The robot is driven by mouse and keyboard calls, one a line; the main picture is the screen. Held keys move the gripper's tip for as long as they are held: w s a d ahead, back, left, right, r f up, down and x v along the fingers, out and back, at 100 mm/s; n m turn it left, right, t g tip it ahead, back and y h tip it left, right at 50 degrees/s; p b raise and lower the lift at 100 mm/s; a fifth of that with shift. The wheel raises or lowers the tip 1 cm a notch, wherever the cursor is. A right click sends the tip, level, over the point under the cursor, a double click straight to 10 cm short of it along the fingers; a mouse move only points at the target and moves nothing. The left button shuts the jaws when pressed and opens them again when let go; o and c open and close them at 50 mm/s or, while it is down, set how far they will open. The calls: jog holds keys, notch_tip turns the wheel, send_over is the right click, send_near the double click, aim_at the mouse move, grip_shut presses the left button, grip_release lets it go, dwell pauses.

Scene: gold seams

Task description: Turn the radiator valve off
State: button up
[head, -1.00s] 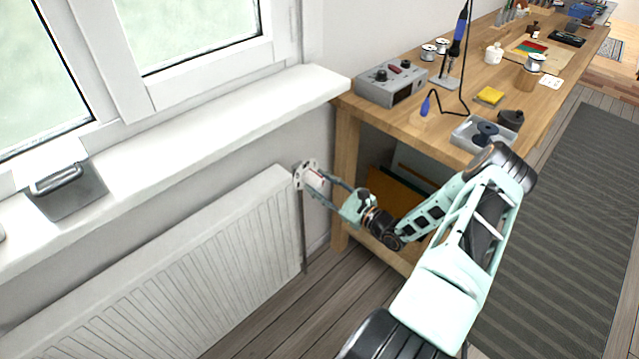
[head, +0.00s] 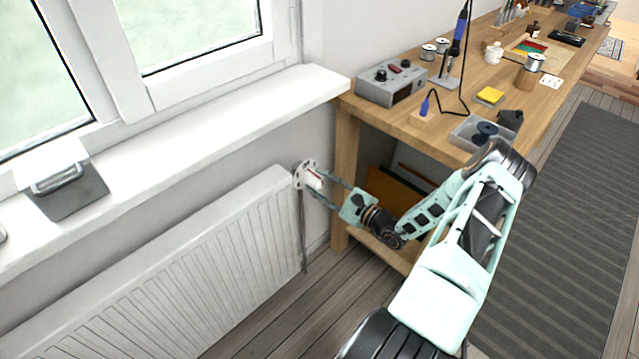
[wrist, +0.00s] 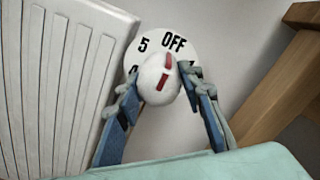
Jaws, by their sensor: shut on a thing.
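The radiator valve is a white knob (wrist: 158,80) with a red pointer mark, in front of a white dial plate (wrist: 190,47) printed with "5", "OFF" and other partly hidden figures. In the wrist view the red mark points up, close to "OFF" and tilted slightly right. My gripper (wrist: 160,92) has one finger on each side of the knob and is shut on it. In the head view the knob (head: 314,179) is at the right end of the white radiator (head: 180,275), with my gripper (head: 318,184) around it from the right.
A wooden workbench (head: 347,165) stands just right of the valve, its leg near my arm. Wooden floor (head: 290,320) lies open below.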

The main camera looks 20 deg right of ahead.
jog(key=o, duration=1.2)
jog(key=shift+c, duration=0.2)
jog(key=v, duration=1.2)
jog(key=shift+r, duration=0.1)
